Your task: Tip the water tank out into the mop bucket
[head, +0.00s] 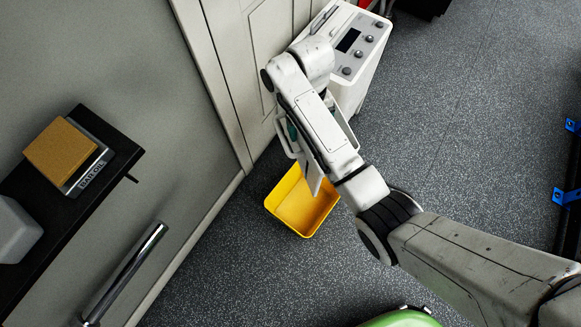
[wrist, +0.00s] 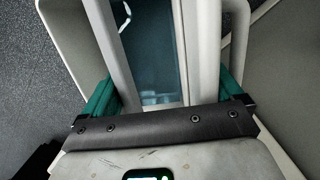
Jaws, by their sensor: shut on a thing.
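The water tank (wrist: 165,50) fills the upper part of the wrist view, with pale walls, two pale bars and a bluish see-through middle. My gripper (wrist: 166,98) is shut on it, a green finger against the outer side of each bar. In the head view my arm hides most of the tank; a pale edge of it (head: 313,180) shows above the mop bucket. The yellow mop bucket (head: 274,204) stands on the floor below, open at the top, and its visible inside looks empty. I cannot tell the tank's tilt or its water level.
A white machine with a control panel (head: 362,42) stands behind my arm, by the pale wall cabinet (head: 240,65). A dark shelf (head: 70,215) with a tan box (head: 60,150) is at left. A green object (head: 400,319) is at the bottom edge.

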